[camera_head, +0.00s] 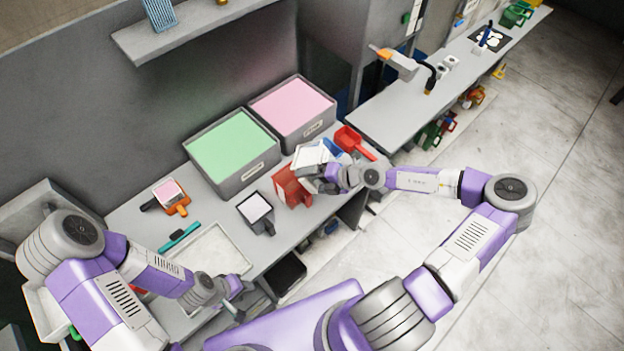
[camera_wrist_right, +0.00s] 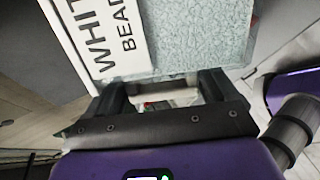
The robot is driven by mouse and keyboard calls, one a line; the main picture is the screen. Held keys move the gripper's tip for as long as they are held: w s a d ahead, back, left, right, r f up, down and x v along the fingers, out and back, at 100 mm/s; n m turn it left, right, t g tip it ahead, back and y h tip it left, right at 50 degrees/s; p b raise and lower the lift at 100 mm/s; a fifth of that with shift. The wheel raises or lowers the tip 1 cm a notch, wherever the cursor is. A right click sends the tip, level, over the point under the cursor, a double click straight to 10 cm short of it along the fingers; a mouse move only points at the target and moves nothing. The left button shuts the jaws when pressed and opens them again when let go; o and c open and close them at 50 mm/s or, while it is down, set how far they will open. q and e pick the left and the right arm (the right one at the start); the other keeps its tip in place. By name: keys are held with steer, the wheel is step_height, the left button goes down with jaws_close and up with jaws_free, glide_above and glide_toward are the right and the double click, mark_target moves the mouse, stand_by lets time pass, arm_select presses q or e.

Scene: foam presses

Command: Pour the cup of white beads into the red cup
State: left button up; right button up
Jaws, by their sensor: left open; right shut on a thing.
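The cup of white beads (camera_head: 309,156) is in my right gripper (camera_head: 324,180), which is shut on it. In the right wrist view the cup (camera_wrist_right: 122,40) shows a white label reading "WHITE BEADS" and a pale, speckled surface, between and beyond the gripper's fingers (camera_wrist_right: 163,92). The red cup (camera_head: 289,188) stands at the table's front edge, just below the bead cup in the head view. The bead cup appears held over or beside its rim; I cannot tell its exact tilt. The red cup's inside is hidden. My left gripper (camera_head: 238,291) is open and empty near the white tray.
Large grey bins hold green (camera_head: 232,150) and pink (camera_head: 292,105) material at the back. A red scoop (camera_head: 350,139) lies right of the cups. A dark scoop (camera_head: 256,208), an orange scoop (camera_head: 176,201) and a pale tray (camera_head: 205,252) lie to the left.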

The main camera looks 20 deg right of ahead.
steer(key=shift+r+g+h, duration=0.1)
steer(key=shift+g+h, duration=0.6)
steer(key=shift+h, duration=0.3)
steer(key=g+h, duration=0.1)
steer(key=f+g+h, duration=0.1)
steer(key=shift+w+a+h+b, duration=0.15)
steer(key=shift+h+b, duration=0.15)
steer(key=shift+h, duration=0.1)
steer(key=shift+b, duration=0.35)
steer(key=g+h, duration=0.1)
steer(key=a+f+g+h, duration=0.1)
steer(key=h, duration=0.1)
steer(key=shift+w+a+f+g+h, duration=0.15)
steer(key=shift+w+f+g+h, duration=0.1)
steer(key=shift+w+g+h, duration=0.15)
steer(key=shift+a+p, duration=0.1)
steer(key=shift+p, duration=0.45)
